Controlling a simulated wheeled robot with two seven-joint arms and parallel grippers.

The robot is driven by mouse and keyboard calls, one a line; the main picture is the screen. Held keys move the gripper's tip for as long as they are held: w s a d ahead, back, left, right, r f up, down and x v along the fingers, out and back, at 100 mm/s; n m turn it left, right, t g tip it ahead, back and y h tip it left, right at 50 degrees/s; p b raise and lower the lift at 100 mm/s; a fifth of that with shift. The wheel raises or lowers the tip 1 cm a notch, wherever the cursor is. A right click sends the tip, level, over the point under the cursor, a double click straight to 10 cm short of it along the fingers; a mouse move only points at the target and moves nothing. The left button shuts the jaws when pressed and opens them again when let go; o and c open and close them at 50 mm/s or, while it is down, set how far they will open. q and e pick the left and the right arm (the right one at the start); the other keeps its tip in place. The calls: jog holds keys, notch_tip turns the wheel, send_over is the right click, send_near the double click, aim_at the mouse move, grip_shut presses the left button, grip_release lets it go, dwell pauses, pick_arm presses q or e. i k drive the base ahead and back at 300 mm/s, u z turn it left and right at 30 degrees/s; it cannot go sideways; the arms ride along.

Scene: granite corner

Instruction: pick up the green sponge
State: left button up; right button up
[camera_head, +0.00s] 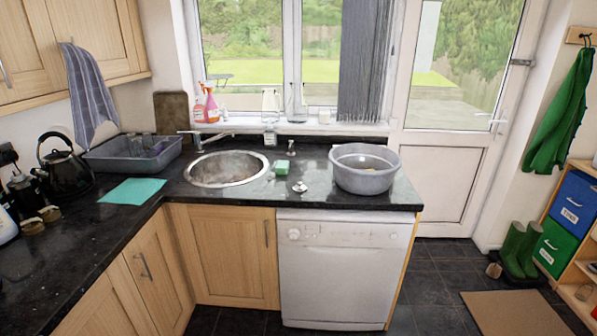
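The green sponge (281,167) is a small green block on the dark granite worktop. It stands just right of the round metal sink (227,169), close to its rim. A grey round basin (365,168) stands further right, apart from the sponge. Neither of my grippers shows in the head view.
A soap bottle (269,135) stands behind the sponge. A small metal plug-like item (299,187) lies in front and right of it. A teal cloth (132,191) and a grey dish tub (133,154) lie left of the sink. A white dishwasher (343,268) is below the worktop.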

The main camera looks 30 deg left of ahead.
aim_at(282, 168)
jog(key=z, duration=0.55)
jog(key=i, duration=1.25)
jog(key=u, duration=0.3)
